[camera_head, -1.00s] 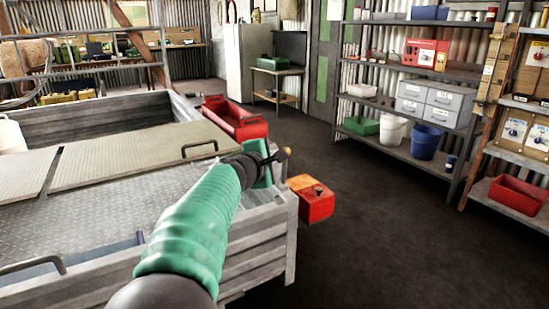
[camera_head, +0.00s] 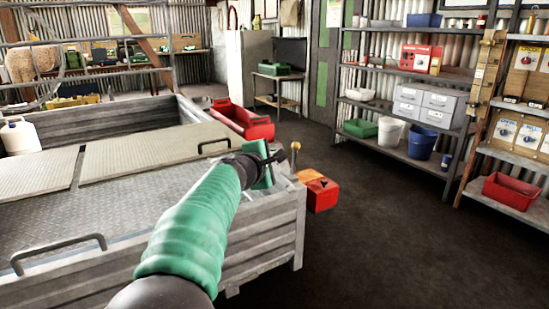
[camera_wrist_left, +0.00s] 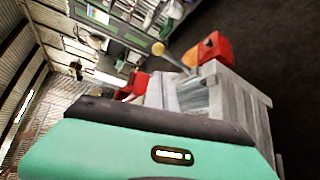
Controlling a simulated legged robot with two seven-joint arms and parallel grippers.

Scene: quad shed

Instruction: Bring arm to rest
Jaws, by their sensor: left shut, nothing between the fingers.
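My left arm, in a green sleeve, reaches up from the bottom of the head view. Its gripper (camera_head: 279,155) is shut and empty, above the near right corner of the grey metal bin (camera_head: 262,232). A lever with a yellowish ball knob (camera_head: 295,146) stands just right of the fingertips; I cannot tell whether they touch. The wrist view shows the knob (camera_wrist_left: 158,48) and its shaft beyond the green wrist housing (camera_wrist_left: 150,150); the fingers are not clear there. My right gripper is not in view.
A red box (camera_head: 321,194) is beside the bin's right corner. A red open crate (camera_head: 245,122) lies behind. Plate lids with handles cover the bin's near part; a white jug (camera_head: 20,136) is at left. Shelves (camera_head: 400,155) line the right. The dark floor (camera_head: 400,240) between is clear.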

